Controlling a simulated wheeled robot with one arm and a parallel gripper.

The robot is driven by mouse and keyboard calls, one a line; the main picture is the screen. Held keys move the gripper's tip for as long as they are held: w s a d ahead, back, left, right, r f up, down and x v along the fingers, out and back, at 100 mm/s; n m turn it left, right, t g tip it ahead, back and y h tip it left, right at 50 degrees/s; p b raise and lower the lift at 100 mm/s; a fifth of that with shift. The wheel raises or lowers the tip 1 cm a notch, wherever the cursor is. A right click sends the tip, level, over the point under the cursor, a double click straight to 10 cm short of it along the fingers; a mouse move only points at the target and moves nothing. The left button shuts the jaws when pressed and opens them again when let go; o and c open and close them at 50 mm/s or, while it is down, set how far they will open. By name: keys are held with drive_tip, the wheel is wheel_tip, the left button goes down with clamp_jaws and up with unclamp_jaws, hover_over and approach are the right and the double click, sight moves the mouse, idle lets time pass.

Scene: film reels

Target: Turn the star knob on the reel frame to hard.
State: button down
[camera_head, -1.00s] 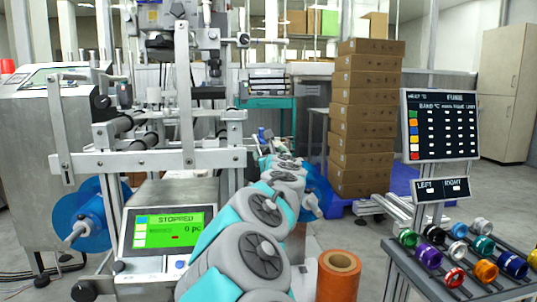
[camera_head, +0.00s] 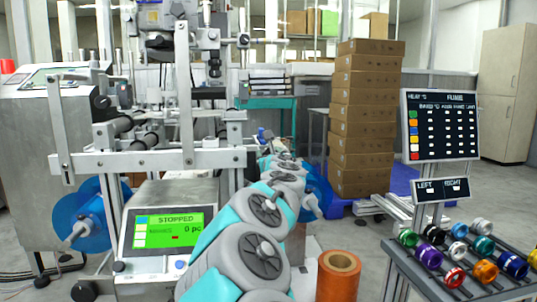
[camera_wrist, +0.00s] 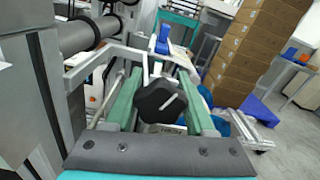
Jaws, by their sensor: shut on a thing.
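In the head view my arm reaches forward to the right side of the reel frame (camera_head: 140,160). My gripper's fingers and the knob are too small or hidden to make out there.
A screen (camera_head: 168,229) reading STOPPED stands at the front of the machine. A blue reel (camera_head: 88,215) hangs at its left. An orange roll (camera_head: 338,275) stands right of my arm. Stacked cartons (camera_head: 365,110) stand behind. A rack (camera_head: 400,270) of coloured spools is at the right.

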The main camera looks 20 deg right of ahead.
drive_tip(key=m+p, duration=0.1)
drive_tip(key=m, duration=0.3)
drive_tip(key=shift+m, duration=0.4)
drive_tip(key=shift+c, duration=1.2)
unclamp_jaws()
drive_tip(key=shift+a, duration=0.1)
drive_tip(key=v, duration=0.8)
drive_tip(key=shift+w, duration=0.1)
